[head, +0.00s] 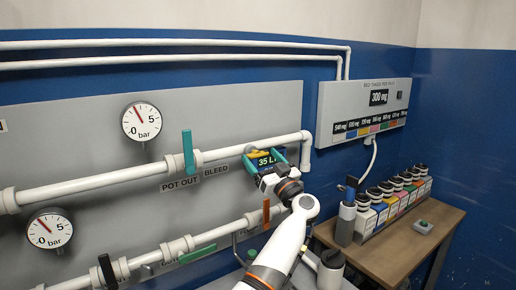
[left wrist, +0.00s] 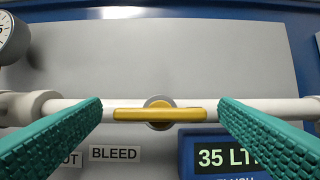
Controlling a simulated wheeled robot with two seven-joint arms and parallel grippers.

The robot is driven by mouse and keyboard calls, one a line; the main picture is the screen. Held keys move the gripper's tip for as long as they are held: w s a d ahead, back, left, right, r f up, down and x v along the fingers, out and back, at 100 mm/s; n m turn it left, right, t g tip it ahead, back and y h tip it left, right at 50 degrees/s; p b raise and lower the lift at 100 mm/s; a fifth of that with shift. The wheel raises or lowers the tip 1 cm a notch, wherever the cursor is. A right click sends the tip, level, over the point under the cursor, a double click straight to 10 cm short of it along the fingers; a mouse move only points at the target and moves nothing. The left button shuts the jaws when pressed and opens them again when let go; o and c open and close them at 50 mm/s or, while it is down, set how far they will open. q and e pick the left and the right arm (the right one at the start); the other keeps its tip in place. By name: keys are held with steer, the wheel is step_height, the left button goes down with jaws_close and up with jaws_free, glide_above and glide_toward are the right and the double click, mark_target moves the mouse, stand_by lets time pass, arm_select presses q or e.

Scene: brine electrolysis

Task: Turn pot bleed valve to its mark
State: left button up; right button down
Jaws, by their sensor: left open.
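The bleed valve has a yellow bar handle (left wrist: 160,114) on a round grey hub in front of the white pipe. In the left wrist view the handle lies level, along the pipe. A BLEED label (left wrist: 115,153) sits below it to the left. I cannot make out a mark. My left gripper (left wrist: 160,106) is open, with one teal finger on each side of the handle and gaps at both ends. In the head view my left gripper (head: 265,160) is at the panel, and a bit of the yellow handle (head: 258,153) shows between its fingers. My right gripper is out of view.
A display reading 35 LT (left wrist: 228,157) is below right of the handle. A teal lever (head: 187,152) stands upright over the POT OUT label (head: 178,184). Gauges (head: 142,121) are at left. A wooden table (head: 400,250) with several bottles is at right.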

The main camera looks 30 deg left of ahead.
arm_select(q)
steer(key=shift+p+x, duration=0.3)
steer(key=shift+x, duration=1.05)
steer(key=shift+c, duration=0.5)
steer(key=c, duration=0.9)
